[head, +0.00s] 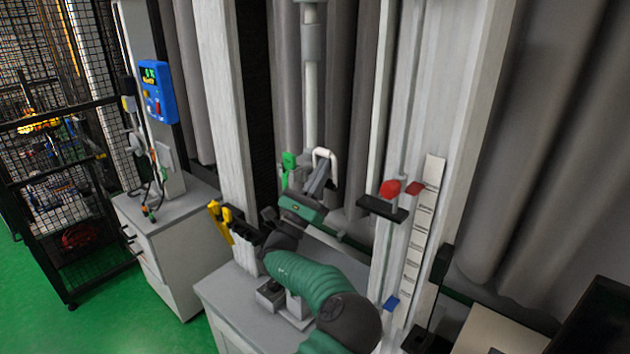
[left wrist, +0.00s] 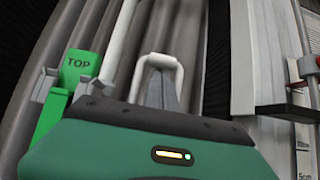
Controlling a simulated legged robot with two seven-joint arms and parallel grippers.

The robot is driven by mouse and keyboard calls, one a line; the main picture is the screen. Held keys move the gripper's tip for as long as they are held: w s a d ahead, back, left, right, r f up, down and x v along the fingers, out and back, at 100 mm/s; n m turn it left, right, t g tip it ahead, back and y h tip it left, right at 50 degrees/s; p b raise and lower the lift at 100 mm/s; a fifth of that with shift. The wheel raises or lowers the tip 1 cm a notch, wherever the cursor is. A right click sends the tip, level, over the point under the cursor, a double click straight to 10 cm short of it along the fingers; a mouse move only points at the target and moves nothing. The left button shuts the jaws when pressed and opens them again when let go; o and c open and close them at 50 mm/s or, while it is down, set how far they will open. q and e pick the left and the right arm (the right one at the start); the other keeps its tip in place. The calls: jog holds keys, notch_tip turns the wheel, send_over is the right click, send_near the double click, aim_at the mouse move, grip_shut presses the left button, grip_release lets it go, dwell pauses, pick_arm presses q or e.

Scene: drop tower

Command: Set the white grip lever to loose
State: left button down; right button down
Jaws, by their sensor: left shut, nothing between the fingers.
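The white grip lever (head: 329,156) is a bent white loop below the grey and white vertical column, near the middle of the head view. In the left wrist view the white lever (left wrist: 150,62) arches around the far end of my fingers. My left gripper (head: 319,172) has its grey fingers shut with nothing between them. In the left wrist view the left gripper (left wrist: 162,82) points at the loop, its tips at or just under the arch. I cannot tell whether they touch it. No loose marking is readable. My right gripper is not in view.
A green piece marked TOP (left wrist: 80,68) stands left of the lever.

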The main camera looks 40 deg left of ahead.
pick_arm(q)
jog(key=shift+w+r+y, duration=0.3)
jog(key=shift+w+r, duration=0.15)
jog(key=shift+w, duration=0.1)
